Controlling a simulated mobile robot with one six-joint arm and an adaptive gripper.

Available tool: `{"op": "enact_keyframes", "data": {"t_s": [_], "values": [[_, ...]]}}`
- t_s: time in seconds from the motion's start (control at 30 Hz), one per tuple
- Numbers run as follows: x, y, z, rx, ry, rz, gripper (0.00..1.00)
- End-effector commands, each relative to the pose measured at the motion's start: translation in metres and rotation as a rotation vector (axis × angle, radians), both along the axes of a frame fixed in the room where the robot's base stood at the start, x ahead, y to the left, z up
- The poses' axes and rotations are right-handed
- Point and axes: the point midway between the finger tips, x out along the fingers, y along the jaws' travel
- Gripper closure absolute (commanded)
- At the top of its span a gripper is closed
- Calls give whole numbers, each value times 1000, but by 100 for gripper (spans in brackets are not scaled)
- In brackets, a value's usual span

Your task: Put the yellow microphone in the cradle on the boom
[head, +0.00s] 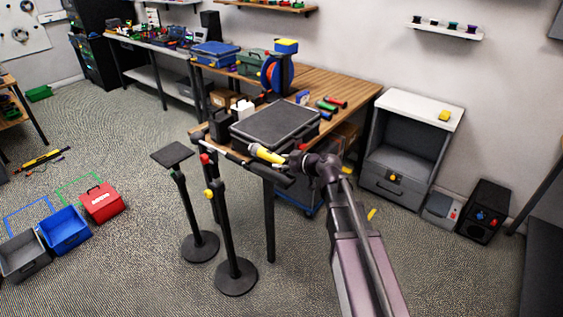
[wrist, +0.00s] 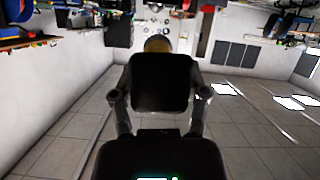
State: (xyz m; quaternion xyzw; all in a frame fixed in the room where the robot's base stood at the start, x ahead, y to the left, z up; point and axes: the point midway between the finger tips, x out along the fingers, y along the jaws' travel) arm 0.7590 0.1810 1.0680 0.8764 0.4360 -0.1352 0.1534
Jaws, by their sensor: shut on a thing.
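The yellow microphone (head: 263,153) shows in the head view, lying roughly level with its yellow part pointing left. My gripper (head: 290,160) is shut on it at its right end. In the wrist view a dark block hides most of the space between my gripper's fingers (wrist: 160,62), and a yellowish rounded piece (wrist: 157,43) shows beyond it. The black boom stand (head: 223,235) has a round base and a yellow knob. Its boom (head: 235,157) runs close below the microphone. The cradle cannot be made out clearly; I cannot tell whether the microphone touches it.
A second stand with a flat square top (head: 172,154) is just left. A wooden workbench (head: 340,88) with a black case (head: 275,124) stands close behind the microphone. A grey cabinet (head: 398,182) is to the right. Open carpet lies in front and left.

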Motion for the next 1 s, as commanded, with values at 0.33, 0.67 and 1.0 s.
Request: {"op": "enact_keyframes", "data": {"t_s": [0.33,0.67,1.0], "values": [[0,-1,-33,1,0,-1,100],[0,-1,-46,1,-1,-2,100],[0,-1,-46,1,-1,-2,100]]}}
